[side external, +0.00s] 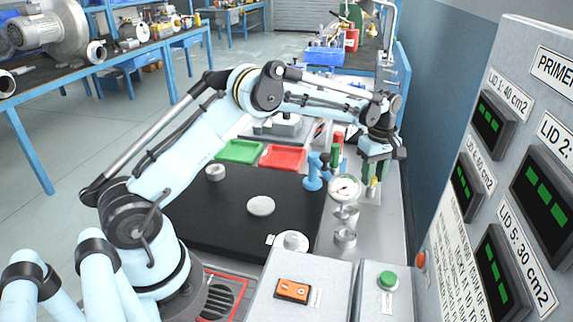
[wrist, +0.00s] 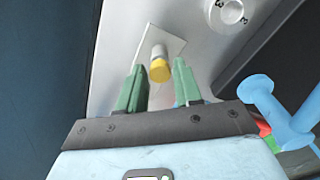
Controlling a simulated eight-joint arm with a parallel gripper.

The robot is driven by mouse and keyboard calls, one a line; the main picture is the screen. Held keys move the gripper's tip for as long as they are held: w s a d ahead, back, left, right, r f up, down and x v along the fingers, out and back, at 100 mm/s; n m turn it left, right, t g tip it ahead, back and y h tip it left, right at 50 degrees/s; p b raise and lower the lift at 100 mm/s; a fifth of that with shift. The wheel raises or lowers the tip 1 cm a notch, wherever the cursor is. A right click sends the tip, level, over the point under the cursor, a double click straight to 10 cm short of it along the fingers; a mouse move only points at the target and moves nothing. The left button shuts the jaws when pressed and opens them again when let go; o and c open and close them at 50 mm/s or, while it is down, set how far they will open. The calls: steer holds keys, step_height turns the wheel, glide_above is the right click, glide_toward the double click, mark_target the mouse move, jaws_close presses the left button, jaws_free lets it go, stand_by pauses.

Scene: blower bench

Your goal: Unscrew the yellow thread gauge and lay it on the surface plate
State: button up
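The yellow thread gauge (wrist: 159,70) has a yellow end and a pale shank, and stands out from a light square plate (wrist: 172,42) in the wrist view. In the side view the gauge (side external: 371,190) shows small below my gripper (side external: 374,173). My gripper (wrist: 159,82) is open. Its two green fingers are on either side of the gauge's yellow end in the wrist picture, with a visible gap on both sides. A large dark flat plate (side external: 200,222), apparently the surface plate, lies left of the gauge in the side view.
A dial gauge (side external: 345,188) and blue fitting (side external: 313,172) stand near my gripper. The blue fitting also shows in the wrist view (wrist: 285,115). Green (side external: 240,151) and red (side external: 283,157) trays sit behind the dark plate. A metal disc (side external: 260,206) lies on it; much of its surface is clear.

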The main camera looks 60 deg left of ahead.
steer(key=m, duration=1.3)
